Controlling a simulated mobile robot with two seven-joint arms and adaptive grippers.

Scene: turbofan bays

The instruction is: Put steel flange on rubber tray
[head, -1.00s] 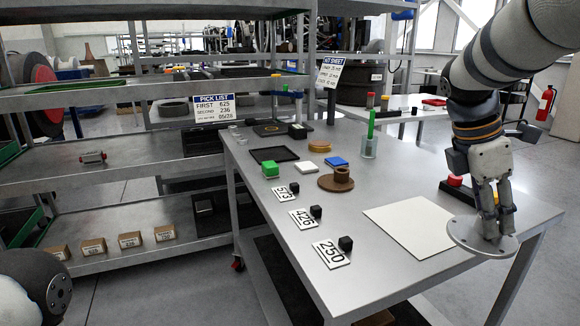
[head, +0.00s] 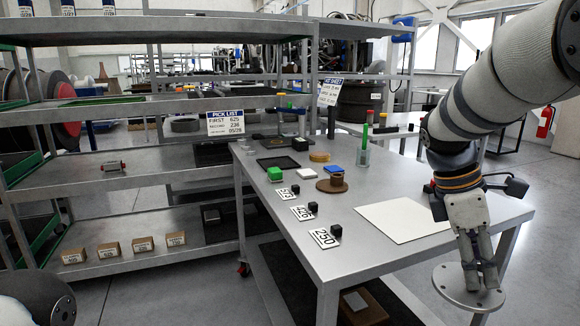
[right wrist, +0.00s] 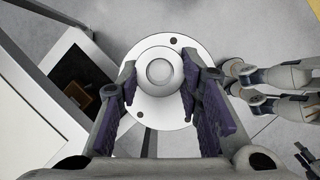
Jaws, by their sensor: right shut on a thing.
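The steel flange is a grey round plate (head: 449,286) with small bolt holes and a round central hub. My right gripper (head: 481,282) is shut on its hub and holds it level, in the air, off the table's near right edge. The right wrist view shows the flange (right wrist: 160,112) with the two fingers on either side of the hub. The rubber tray looks to be the flat black tray (head: 279,163) on the far left part of the table, empty. My left gripper is out of the head view; only part of the left arm shows.
Shelving (head: 130,190) stands left. Open floor lies in front.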

